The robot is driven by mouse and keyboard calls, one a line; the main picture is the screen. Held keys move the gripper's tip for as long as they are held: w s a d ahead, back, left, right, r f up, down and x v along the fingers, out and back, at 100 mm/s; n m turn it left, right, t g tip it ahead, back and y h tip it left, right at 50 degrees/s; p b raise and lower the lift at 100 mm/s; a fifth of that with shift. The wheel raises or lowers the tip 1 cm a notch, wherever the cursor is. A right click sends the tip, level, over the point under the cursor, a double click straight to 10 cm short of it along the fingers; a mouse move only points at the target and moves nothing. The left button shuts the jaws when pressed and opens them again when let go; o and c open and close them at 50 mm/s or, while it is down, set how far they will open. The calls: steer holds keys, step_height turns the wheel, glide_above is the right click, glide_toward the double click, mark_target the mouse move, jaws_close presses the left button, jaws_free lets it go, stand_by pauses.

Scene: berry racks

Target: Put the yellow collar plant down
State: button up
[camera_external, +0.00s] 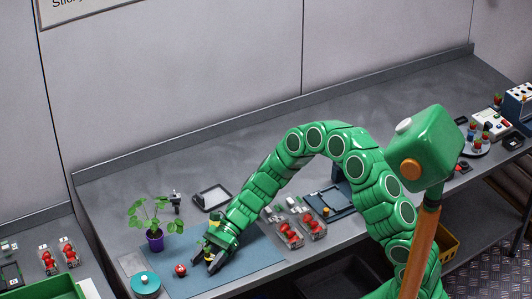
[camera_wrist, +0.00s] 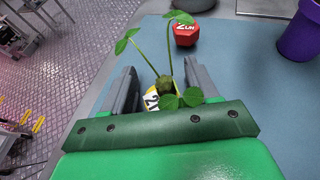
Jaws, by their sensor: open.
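The yellow collar plant (camera_wrist: 154,101) shows in the wrist view between my gripper's fingers. It has a small yellow collar with black print, a brownish-green middle and thin stems with green leaves. The dark green bar of my gripper hides its lower part, so I cannot tell how its base rests. My gripper (camera_wrist: 161,72) is open, with a finger on each side of the plant and gaps visible at both sides. In the external view my gripper (camera_external: 212,262) is low over the blue mat (camera_external: 255,262), near the front of the bench, and mostly covers the plant.
A red weight (camera_wrist: 190,31) lies just beyond the plant; it also shows in the external view (camera_external: 181,270). A leafy plant in a purple pot (camera_external: 155,241) stands to the left. A teal round tin (camera_external: 145,285) is at the mat's left. Clear boxes of red berries (camera_external: 290,236) are to the right.

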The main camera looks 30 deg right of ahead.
steer(key=v, duration=1.2)
steer(key=shift+r, duration=0.1)
steer(key=s+d+r+n+h, duration=0.2)
steer(key=s+d+r+n, duration=0.2)
steer(key=s+d+r, duration=0.15)
steer(key=s+d+r+n+t+h, duration=0.1)
steer(key=s+d+r+n+h, duration=0.1)
steer(key=s+d, duration=0.6)
steer(key=s+d+r+n+t+h, duration=0.1)
steer(key=s+d+r+n+h, duration=0.2)
steer(key=s+d, duration=0.6)
steer(key=s+d+r+n+t+h, duration=0.1)
steer(key=s+d+r+n+h, duration=0.2)
steer(key=s+d, duration=0.5)
steer(key=d+n+h, duration=0.1)
steer(key=d+h, duration=0.1)
steer(key=d, duration=0.4)
steer(key=shift+s+n+t+h, duration=0.3)
steer(key=shift+s, duration=0.05)
